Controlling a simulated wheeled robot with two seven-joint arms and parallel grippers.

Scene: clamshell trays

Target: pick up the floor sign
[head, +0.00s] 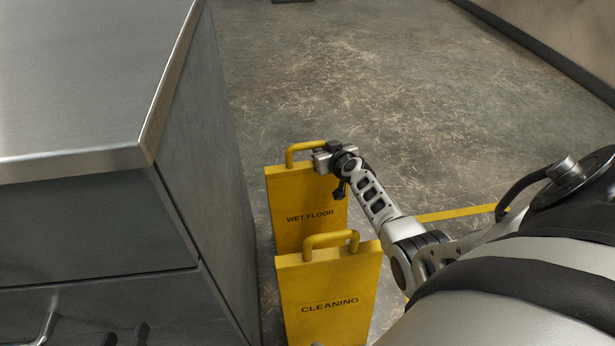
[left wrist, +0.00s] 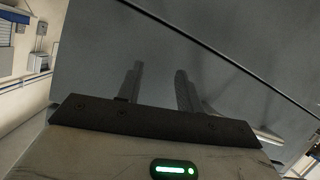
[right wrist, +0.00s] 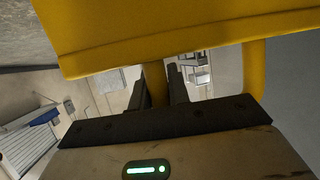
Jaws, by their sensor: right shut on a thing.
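A yellow sign marked WET FLOOR (head: 308,217) stands upright beside the steel cabinet. My right gripper (head: 326,160) is at its top and shut on its loop handle (head: 291,153). In the right wrist view the handle (right wrist: 157,85) lies between the fingers, with the yellow panel (right wrist: 180,32) beyond. I cannot tell whether the sign touches the floor. A second yellow sign, marked CLEANING (head: 330,290), stands nearer; its bottom is out of view. My left gripper's fingertips (head: 125,338) show at the lower left edge. In the left wrist view the left gripper (left wrist: 159,75) is open and empty, facing a grey surface.
The steel cabinet (head: 90,85) fills the left, with its side close to both signs and a drawer handle (head: 45,325) low on its front. A yellow floor line (head: 455,213) runs right of the signs. The floor (head: 390,90) behind is mostly clear.

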